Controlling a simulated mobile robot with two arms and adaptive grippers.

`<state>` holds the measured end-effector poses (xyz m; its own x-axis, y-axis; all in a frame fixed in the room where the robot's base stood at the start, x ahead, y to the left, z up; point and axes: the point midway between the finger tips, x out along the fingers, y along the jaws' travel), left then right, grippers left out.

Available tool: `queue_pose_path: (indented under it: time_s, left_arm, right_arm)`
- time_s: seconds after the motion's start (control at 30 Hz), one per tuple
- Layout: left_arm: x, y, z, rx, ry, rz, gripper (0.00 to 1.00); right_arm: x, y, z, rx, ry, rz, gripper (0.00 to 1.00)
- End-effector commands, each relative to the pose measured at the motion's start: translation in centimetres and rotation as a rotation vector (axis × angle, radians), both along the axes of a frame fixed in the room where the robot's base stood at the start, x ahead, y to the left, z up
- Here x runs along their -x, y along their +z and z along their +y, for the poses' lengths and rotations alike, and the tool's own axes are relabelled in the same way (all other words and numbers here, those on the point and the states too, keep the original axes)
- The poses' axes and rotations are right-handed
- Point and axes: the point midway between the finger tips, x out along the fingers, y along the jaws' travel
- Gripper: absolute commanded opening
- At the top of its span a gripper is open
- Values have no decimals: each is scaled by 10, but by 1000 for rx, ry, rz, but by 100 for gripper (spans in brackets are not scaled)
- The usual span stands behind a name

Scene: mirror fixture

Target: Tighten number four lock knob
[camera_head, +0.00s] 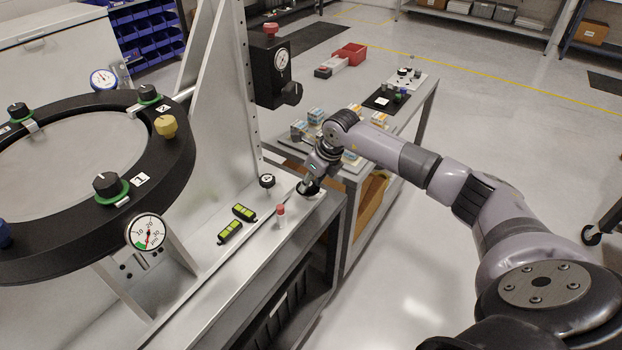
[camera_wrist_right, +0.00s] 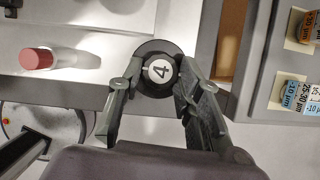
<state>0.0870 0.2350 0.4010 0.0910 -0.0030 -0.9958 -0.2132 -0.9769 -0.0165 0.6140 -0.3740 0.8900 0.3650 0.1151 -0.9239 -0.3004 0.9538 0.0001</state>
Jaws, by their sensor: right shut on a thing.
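My left gripper is not in view.
A black ring (camera_head: 75,222) with knobs and gauges stands left. A black gauge box (camera_head: 270,72) is above. A side table (camera_head: 427,84) holds small boxes.

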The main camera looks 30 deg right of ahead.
Motion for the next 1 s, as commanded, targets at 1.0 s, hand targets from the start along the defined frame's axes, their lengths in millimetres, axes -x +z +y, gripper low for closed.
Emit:
queue_pose_path:
  time_s: [1.0]
  left_arm:
    - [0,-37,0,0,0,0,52]
  right_arm:
    - [-3,-1,9,-1,-969,-4,4]
